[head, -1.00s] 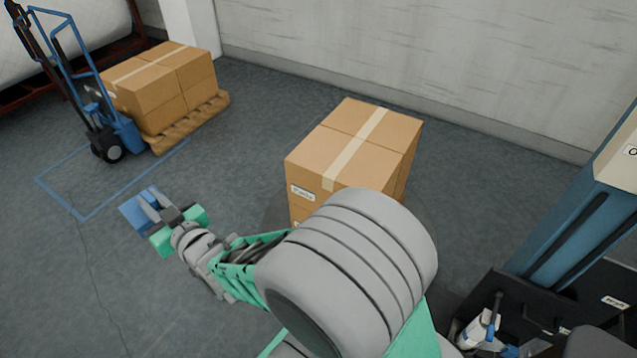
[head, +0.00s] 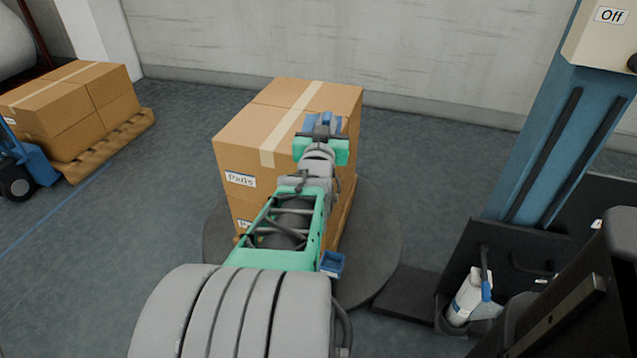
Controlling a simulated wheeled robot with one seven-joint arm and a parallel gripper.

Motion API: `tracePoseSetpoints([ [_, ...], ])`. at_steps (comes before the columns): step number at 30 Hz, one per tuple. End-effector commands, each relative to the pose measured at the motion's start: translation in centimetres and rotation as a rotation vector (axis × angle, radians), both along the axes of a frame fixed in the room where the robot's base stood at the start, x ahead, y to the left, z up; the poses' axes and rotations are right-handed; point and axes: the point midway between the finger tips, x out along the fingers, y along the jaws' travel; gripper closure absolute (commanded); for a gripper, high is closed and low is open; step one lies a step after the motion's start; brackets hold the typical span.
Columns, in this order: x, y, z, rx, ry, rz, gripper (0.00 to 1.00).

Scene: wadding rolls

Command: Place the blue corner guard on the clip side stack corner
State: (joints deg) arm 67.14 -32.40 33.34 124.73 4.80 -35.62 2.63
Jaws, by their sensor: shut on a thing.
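My gripper (head: 322,130) is shut on the blue corner guard (head: 326,118), of which only small blue parts show around the fingers. In the picture they overlap the right part of the stack's top; whether the guard touches the cartons I cannot tell. A small blue box-like part (head: 332,264), perhaps the clip, shows at the stack's near right side. My arm hides much of the stack's near right side.
A blue mast (head: 545,150) with an "Off" sign stands at the right on a black base, with a white bottle-like item (head: 465,297) near it. Cartons on a pallet (head: 110,140) and a blue hand truck (head: 30,165) are at the left. Grey floor lies between.

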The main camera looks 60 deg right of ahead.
Motion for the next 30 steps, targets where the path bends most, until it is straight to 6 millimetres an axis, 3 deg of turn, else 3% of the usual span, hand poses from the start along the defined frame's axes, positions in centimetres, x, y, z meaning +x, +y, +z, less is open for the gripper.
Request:
tracePoseSetpoints([
  [1, -2.6, -1.1, -1.4, -0.003, -0.002, -0.054, 1.00],
  [3, -5.2, -1.9, -1.7, -0.002, -0.003, -0.110, 1.00],
  [6, -7.6, -2.6, -1.8, -0.002, -0.005, -0.159, 1.00],
  [8, -8.1, -2.8, -1.9, -0.001, -0.005, -0.172, 1.00],
  [11, -6.9, -3.4, -2.6, 0.002, -0.004, -0.172, 1.00],
  [19, 0.4, -6.0, -6.3, 0.002, -0.001, -0.168, 1.00],
  [24, 3.0, -7.1, -9.9, 0.002, -0.002, -0.173, 1.00],
  [30, 4.5, -7.7, -11.5, 0.001, -0.003, -0.174, 1.00],
])
